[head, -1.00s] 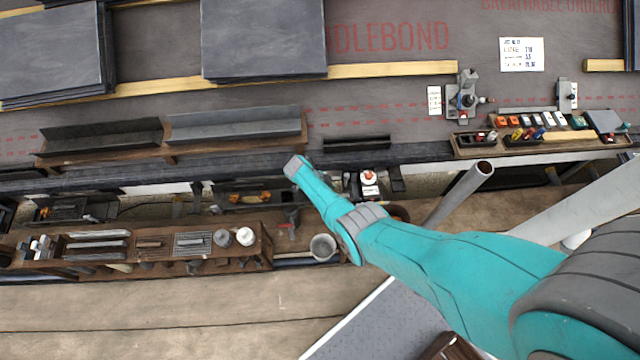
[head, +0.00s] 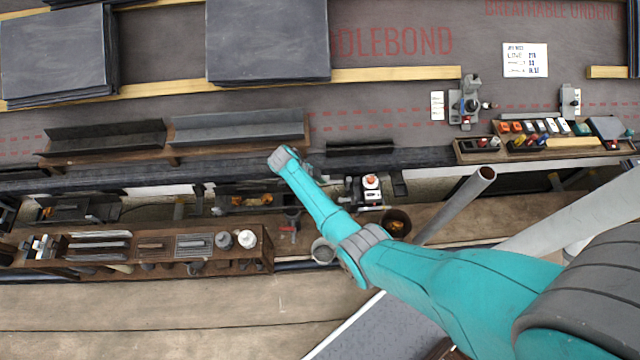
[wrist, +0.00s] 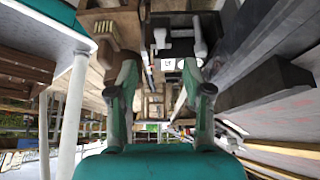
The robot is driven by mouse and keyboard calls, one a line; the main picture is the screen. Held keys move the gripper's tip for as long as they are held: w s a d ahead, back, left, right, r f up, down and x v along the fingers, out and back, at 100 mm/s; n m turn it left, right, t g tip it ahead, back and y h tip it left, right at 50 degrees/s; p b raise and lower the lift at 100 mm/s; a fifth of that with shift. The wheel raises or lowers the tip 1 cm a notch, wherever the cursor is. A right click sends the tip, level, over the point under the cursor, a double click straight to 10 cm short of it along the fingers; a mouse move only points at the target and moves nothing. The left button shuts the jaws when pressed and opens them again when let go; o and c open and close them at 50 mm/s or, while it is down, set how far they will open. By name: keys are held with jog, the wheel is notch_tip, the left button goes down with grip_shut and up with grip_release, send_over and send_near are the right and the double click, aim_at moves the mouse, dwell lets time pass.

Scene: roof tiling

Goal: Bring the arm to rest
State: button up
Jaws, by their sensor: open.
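My teal arm reaches from the lower right of the head view to the left over the workbench strip. Its grey-ended wrist is near the dark eaves rail (head: 240,160). My gripper shows in the wrist view (wrist: 162,75) with two green-and-grey fingers standing well apart. Nothing is between the fingertips. In the head view the fingers are hidden or too small to make out.
Slate stacks (head: 268,40) lie on the roof at the upper left. A tool shelf (head: 150,248) stands at the lower left, with a grey bucket (head: 322,250) beside it. A parts tray (head: 535,142) sits at the right. A grey post (head: 458,205) rises near my arm.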

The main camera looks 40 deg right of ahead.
jog(key=s+a+f+n+t+y, duration=0.1)
jog(key=s+a+f+n+t, duration=0.4)
jog(key=s+f+n, duration=0.45)
jog(key=s+a+r+n+t+y, duration=0.1)
jog(key=s+a+r+n+t, duration=0.2)
jog(key=s, duration=0.4)
jog(key=s+a+r+n+t+y, duration=0.1)
jog(key=s+a+r, duration=0.1)
jog(key=s+r, duration=0.3)
jog(key=s+a+r+n+t, duration=0.1)
jog(key=s+r+n+t, duration=0.2)
jog(key=r, duration=0.9)
jog(key=s+a+r+n+t+y, duration=0.1)
jog(key=s+a+r+n+t, duration=0.1)
jog(key=s+r, duration=0.5)
jog(key=s+a+r+n+t+y, duration=0.1)
jog(key=s+r+n+t, duration=0.3)
jog(key=r, duration=1.4)
jog(key=shift+s+a+r+n, duration=0.2)
jog(key=shift+s+r+n, duration=0.15)
jog(key=shift+s+n, duration=0.7)
jog(key=shift+w, duration=0.15)
